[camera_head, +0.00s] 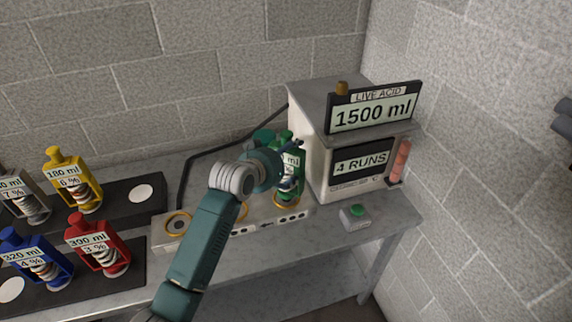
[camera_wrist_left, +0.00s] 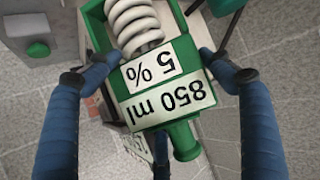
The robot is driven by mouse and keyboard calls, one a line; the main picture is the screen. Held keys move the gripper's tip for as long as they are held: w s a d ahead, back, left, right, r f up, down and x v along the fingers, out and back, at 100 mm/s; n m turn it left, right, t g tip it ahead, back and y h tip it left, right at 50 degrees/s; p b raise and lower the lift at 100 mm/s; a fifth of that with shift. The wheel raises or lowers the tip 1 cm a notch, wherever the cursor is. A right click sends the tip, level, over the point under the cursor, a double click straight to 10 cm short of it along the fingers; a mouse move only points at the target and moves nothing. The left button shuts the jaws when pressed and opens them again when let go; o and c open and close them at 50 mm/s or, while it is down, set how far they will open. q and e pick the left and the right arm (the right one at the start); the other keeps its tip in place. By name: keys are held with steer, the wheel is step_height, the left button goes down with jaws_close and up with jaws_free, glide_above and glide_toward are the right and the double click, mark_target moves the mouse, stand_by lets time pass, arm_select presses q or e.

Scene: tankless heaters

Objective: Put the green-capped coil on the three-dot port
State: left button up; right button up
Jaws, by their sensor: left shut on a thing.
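The green-capped coil (camera_head: 291,163), labelled 850 ml and 5 % in the left wrist view (camera_wrist_left: 165,95), is upright in the head view. My left gripper (camera_head: 283,174) is shut on its frame, with one blue finger on each side in the wrist view (camera_wrist_left: 158,65). The coil is directly over the right-hand ringed port (camera_head: 284,204) of the pale manifold (camera_head: 215,232). Dots mark the front face below this port, several holes in a row. I cannot tell whether the coil's base touches the port. My arm partly hides the middle port. My right gripper is out of view.
Yellow (camera_head: 75,180), red (camera_head: 97,245), blue (camera_head: 36,262) and grey coils stand on dark trays at left. A white heater box (camera_head: 310,120) with displays stands close behind and right of the coil. A green button (camera_head: 356,211) sits at the bench's right front.

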arm_select(q)
steer(key=shift+f, duration=1.05)
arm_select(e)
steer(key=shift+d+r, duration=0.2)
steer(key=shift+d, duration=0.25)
arm_select(q)
steer(key=o, duration=2)
steer(key=shift+f, duration=0.25)
steer(key=shift+c, duration=0.2)
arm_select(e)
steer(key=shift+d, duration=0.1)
arm_select(q)
steer(key=shift+r, duration=0.1)
steer(key=b+v, duration=0.1)
steer(key=v, duration=1.1)
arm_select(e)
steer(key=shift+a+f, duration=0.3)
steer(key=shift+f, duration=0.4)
arm_select(q)
steer(key=shift+s, duration=0.1)
